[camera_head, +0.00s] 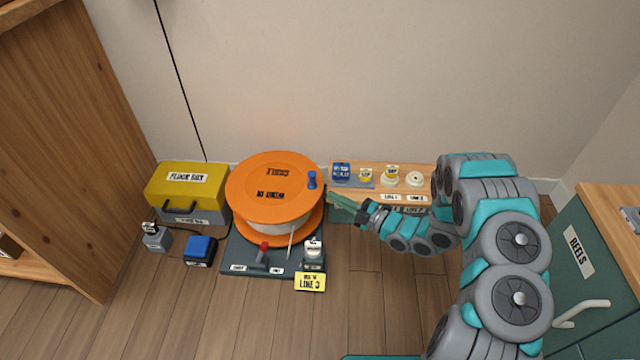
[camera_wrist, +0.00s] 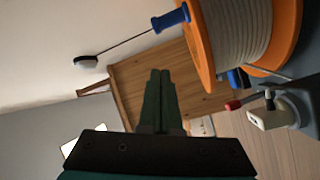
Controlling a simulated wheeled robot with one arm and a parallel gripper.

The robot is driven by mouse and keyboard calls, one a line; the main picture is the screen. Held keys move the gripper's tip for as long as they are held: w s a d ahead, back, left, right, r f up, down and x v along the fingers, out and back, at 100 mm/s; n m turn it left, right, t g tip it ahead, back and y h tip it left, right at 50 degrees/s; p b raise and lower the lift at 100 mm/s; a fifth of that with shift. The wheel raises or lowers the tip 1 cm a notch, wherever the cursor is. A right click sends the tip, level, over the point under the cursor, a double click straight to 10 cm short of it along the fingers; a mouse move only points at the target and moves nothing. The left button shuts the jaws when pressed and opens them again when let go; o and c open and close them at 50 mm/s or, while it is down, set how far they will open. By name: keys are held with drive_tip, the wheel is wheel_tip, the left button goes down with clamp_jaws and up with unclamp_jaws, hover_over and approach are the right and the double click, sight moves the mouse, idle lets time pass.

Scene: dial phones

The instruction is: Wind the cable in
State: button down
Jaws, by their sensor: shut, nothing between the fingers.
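An orange reel (camera_head: 268,185) with pale cable wound on its drum stands on a dark base plate (camera_head: 240,258). The reel also fills the upper right of the wrist view (camera_wrist: 203,50). A blue crank knob (camera_head: 312,179) stands up from the reel's right rim; it shows in the wrist view too (camera_wrist: 171,18). My gripper (camera_head: 338,200) is shut and empty, just right of the reel and a little below the knob, apart from it. In the wrist view the closed fingers (camera_wrist: 160,85) point toward the wooden board. A red-handled lever (camera_head: 263,250) sits on the base in front of the reel.
A yellow and grey box (camera_head: 187,190) stands left of the reel. A blue-topped block (camera_head: 200,249) and a small grey item (camera_head: 156,238) lie before it. A wooden board (camera_head: 380,180) with several small items is behind my gripper. A green cabinet (camera_head: 590,270) stands right.

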drive_tip(key=s+d+n+h, duration=0.1)
drive_tip(key=s+d+n, duration=0.3)
drive_tip(key=n, duration=0.1)
hover_over(320, 195)
drive_tip(key=shift+s+f+t+p, duration=0.15)
drive_tip(key=shift+f+t+p, duration=0.1)
drive_tip(key=shift+t+p, duration=0.15)
idle(0.6)
drive_tip(key=shift+w+d+f+b, duration=0.1)
drive_tip(key=shift+w+d+b, duration=0.1)
drive_tip(key=shift+w+b, duration=0.5)
drive_tip(key=shift+w+d+f+b, duration=0.1)
drive_tip(key=shift+w+d+b, duration=0.05)
drive_tip(key=shift+w+b, duration=0.5)
drive_tip(key=w+b, duration=0.3)
drive_tip(key=w, duration=0.2)
drive_tip(key=shift+w, duration=0.15)
drive_tip(key=shift+w+a+r+b, duration=0.1)
drive_tip(key=shift+w+a+b, duration=0.1)
drive_tip(key=shift+w+b, duration=0.4)
drive_tip(key=shift+w+a+r+b, duration=0.1)
drive_tip(key=shift+w+a+b, duration=0.1)
drive_tip(key=shift+w, duration=0.65)
